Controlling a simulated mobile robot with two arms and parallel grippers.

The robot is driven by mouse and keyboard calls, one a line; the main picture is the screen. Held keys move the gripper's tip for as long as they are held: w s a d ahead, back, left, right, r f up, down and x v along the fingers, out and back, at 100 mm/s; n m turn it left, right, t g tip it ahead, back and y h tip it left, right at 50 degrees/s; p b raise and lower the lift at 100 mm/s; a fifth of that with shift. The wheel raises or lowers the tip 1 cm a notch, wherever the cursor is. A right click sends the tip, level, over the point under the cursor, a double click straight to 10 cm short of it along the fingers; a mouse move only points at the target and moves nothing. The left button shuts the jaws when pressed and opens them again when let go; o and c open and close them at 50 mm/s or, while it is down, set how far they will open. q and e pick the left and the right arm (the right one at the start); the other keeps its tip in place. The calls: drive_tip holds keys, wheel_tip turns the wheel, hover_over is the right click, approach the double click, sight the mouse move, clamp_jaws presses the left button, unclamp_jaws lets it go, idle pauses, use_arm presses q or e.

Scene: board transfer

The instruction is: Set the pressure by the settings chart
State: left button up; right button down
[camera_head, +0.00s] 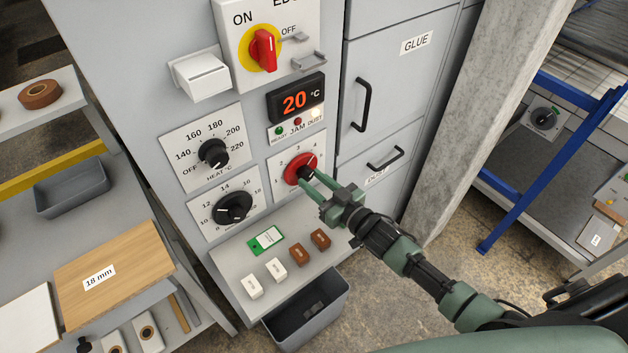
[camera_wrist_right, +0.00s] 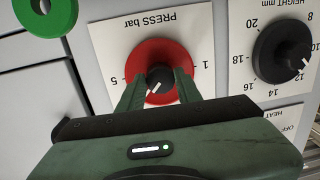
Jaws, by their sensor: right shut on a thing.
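The pressure knob (camera_head: 304,172) is black on a red disc, on the plate marked with pressure numbers on the grey machine front. In the right wrist view the knob (camera_wrist_right: 158,80) sits on the red disc (camera_wrist_right: 160,56) under the upside-down label "PRESS bar". Its white mark points to the lower left there, on the 5 side of the scale; the nearest number is hidden by my gripper. My right gripper (camera_head: 308,182) is shut on the knob, one finger on each side. My left gripper is not in view. I cannot identify a readable settings chart.
A heat dial (camera_head: 214,153), a height dial (camera_head: 233,207) and a red main switch (camera_head: 263,50) are close by. Below is a ledge (camera_head: 228,262) with a green card (camera_head: 266,240) and several small blocks. A dark bin (camera_head: 310,318) stands under it.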

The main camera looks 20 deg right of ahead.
drive_tip(key=n, duration=0.4)
drive_tip(key=shift+n+h, duration=0.5)
drive_tip(key=shift+n, duration=1.5)
drive_tip(key=c, duration=1)
unclamp_jaws()
drive_tip(key=shift+o, duration=0.2)
drive_tip(key=b+v, duration=0.2)
drive_tip(key=v, duration=0.6)
